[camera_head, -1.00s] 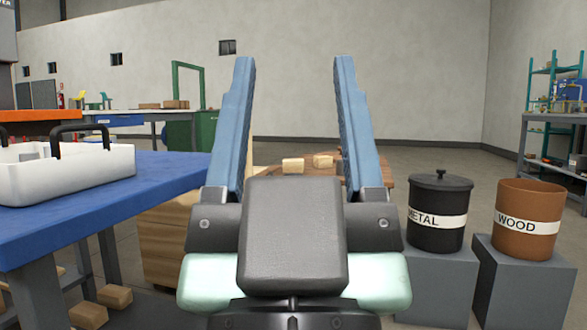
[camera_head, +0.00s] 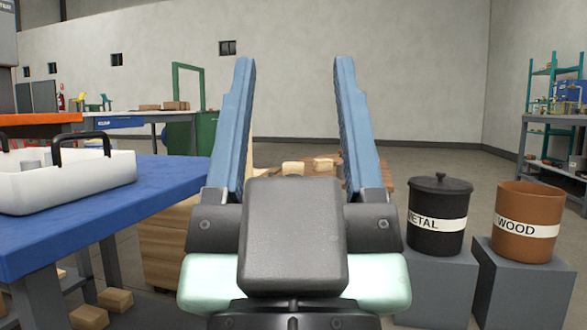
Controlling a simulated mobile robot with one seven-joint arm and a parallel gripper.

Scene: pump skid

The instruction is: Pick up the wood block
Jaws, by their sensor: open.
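My gripper (camera_head: 294,125) is open and empty in the middle of the head view, its two blue fingers upright and wide apart. Between the fingers, farther off, a light wood block (camera_head: 293,168) lies on a brown wooden surface (camera_head: 389,177). Another wood block (camera_head: 323,165) lies just to its right. Both blocks are apart from the fingers. My gripper hides much of the surface. More wood blocks (camera_head: 116,300) lie low at the left, near the floor, under the blue table.
A blue table (camera_head: 160,180) with a white tray (camera_head: 80,180) with black handles stands at the left. A black METAL bin (camera_head: 438,232) and a brown WOOD bin (camera_head: 527,245) stand on grey pedestals at the right. Shelves (camera_head: 552,135) stand far right.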

